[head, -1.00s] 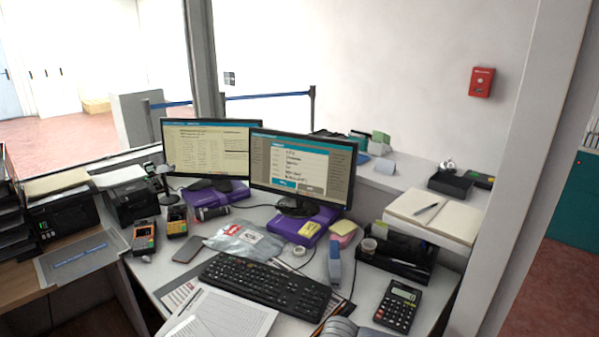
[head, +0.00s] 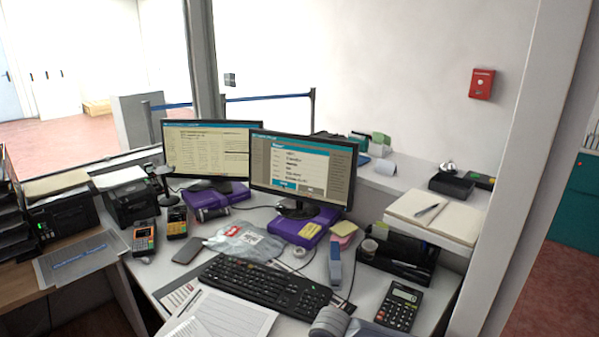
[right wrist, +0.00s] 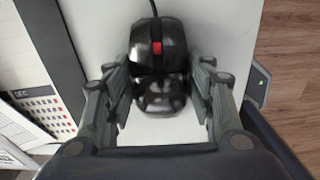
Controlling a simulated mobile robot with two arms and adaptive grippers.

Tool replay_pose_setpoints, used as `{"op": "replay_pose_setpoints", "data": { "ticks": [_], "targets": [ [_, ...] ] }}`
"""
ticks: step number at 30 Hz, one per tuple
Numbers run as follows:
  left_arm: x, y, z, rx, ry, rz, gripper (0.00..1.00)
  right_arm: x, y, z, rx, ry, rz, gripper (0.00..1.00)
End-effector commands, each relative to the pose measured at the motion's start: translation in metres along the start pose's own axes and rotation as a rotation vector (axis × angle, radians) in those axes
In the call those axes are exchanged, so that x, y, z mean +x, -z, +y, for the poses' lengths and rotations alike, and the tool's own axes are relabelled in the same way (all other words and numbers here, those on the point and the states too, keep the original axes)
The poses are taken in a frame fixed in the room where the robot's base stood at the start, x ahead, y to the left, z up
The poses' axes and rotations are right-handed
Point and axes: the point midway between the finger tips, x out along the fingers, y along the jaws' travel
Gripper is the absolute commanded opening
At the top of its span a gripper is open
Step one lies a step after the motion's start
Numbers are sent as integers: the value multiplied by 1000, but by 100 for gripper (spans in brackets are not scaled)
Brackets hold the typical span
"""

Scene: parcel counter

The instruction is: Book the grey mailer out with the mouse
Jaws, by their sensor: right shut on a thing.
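The grey mailer (head: 240,244), with a red and white label, lies flat on the counter behind the keyboard. The right monitor (head: 302,170) shows a dialog with a blue button beside a greyer one; its text is too small to read. The black mouse (right wrist: 157,48) with a red wheel shows in the right wrist view, its cable running away at the top. My right gripper (right wrist: 157,78) is shut on the mouse, one finger on each side, over a pale surface. My left gripper is out of view.
The black keyboard (head: 264,284) lies before the monitors. Card terminals (head: 144,238) stand left. Papers (head: 222,315) cover the front edge.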

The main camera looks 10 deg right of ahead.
Motion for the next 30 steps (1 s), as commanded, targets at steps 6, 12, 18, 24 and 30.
{"op": "replay_pose_setpoints", "data": {
  "ticks": [6, 12, 18, 24, 30],
  "targets": [
    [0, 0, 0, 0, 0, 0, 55, 0, 0, 0, 0, 0, 0, 21],
    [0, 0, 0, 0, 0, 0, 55, 0, 0, 0, 0, 0, 0, 73],
    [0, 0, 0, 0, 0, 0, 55, 0, 0, 0, 0, 0, 0, 73],
    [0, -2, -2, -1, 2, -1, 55, -5, 0, 0, 0, -1, -1, 73],
    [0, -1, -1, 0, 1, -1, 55, -38, 0, 1, -1, -5, -1, 73]
  ]
}}
